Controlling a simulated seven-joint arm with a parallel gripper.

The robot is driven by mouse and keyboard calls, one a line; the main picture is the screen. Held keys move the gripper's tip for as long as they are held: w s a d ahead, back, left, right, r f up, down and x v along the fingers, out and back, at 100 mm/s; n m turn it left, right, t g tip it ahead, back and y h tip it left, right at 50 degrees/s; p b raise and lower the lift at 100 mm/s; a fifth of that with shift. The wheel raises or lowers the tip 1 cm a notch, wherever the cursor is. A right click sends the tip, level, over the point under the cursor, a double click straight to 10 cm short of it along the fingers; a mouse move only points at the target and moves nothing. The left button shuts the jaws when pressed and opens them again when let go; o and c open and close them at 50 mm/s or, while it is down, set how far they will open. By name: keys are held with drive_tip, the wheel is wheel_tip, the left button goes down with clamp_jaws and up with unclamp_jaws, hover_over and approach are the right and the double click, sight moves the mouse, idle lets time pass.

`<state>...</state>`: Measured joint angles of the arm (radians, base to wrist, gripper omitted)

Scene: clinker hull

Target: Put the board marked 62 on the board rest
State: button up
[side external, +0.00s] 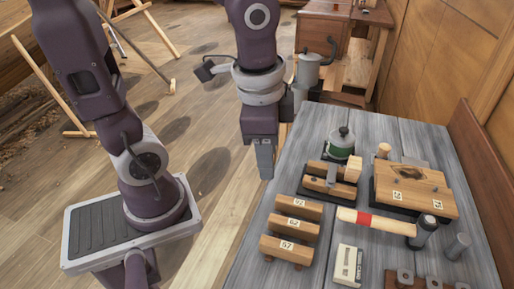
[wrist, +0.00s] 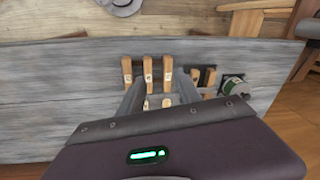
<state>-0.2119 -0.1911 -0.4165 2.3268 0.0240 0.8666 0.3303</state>
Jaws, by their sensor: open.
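Three short wooden boards with white number labels lie in a row on the grey bench. The middle board (side external: 306,232) looks marked 62 and the nearest board (side external: 299,254) 57; the far board's (side external: 311,210) label is hard to read. In the wrist view they stand side by side, with the middle one (wrist: 149,65) at the centre. My gripper (side external: 265,175) is empty above the bench's left edge, apart from the boards. Its fingers (wrist: 159,82) show spread in the wrist view. I cannot tell for sure which item is the board rest.
Behind the boards is a dark stand with wooden pieces (side external: 320,185), then a green pot (side external: 341,142). A small pale box (side external: 347,264) stands in front. The bench's left strip is clear.

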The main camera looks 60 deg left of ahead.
drive_tip(key=s+a+r+n+t, duration=0.3)
drive_tip(key=s+r+n+t, duration=0.1)
drive_tip(key=s+r+n, duration=0.1)
drive_tip(key=shift+s+a+r+n+h, duration=0.15)
drive_tip(key=shift+s+a+n+h, duration=0.25)
drive_tip(key=shift+n, duration=0.2)
